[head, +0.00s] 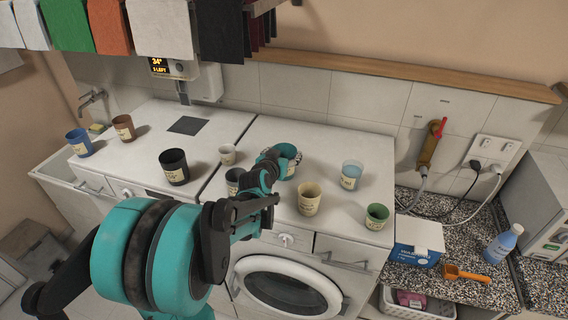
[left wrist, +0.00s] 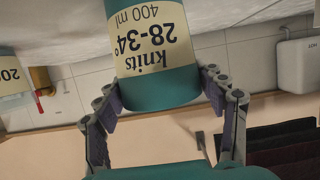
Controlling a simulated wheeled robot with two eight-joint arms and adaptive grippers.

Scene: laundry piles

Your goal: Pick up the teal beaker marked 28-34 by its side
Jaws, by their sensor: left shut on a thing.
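The teal beaker (head: 290,150) is on the right part of the white worktop, partly hidden behind my left gripper (head: 272,160). In the left wrist view the beaker (left wrist: 160,90) appears upside down, with a cream label reading "Knits 28-34° 400 ml". The fingers of my left gripper (left wrist: 162,82) press on its two sides. I cannot tell whether its base touches the worktop. My right gripper is not in view.
Near it stand a small white cup (head: 228,154), a dark grey cup (head: 233,181), a cream cup (head: 309,199), a light blue beaker (head: 351,175) and a green cup (head: 377,216). A black cup (head: 174,167) is farther left. A wooden shelf (head: 400,75) runs along the wall.

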